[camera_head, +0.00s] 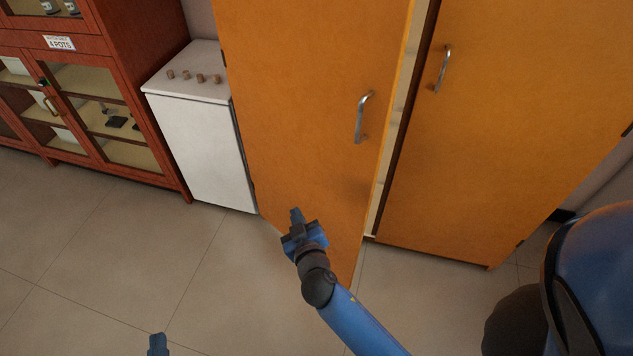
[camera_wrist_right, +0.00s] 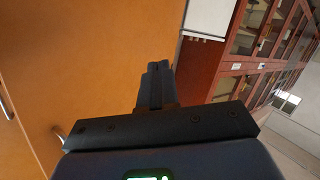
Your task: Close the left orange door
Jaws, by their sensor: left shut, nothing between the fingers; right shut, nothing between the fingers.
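The left orange door (camera_head: 300,90) stands ajar, its free edge with a metal handle (camera_head: 362,118) swung out from the cabinet and a dark gap beside it. My right gripper (camera_head: 296,216) is shut and empty in front of the door's lower part; I cannot tell whether it touches the door. In the right wrist view, its closed fingers (camera_wrist_right: 155,85) point along the orange door (camera_wrist_right: 75,60), which fills the left side. My left gripper (camera_head: 157,344) shows only its shut tip at the bottom edge, over the floor, away from the door.
The right orange door (camera_head: 500,130) looks closed. A white cabinet (camera_head: 200,145) with several small knobs on top stands left of the orange door. A red-brown glass-fronted cabinet (camera_head: 110,75) stands further left. The tiled floor (camera_head: 100,260) in front is clear.

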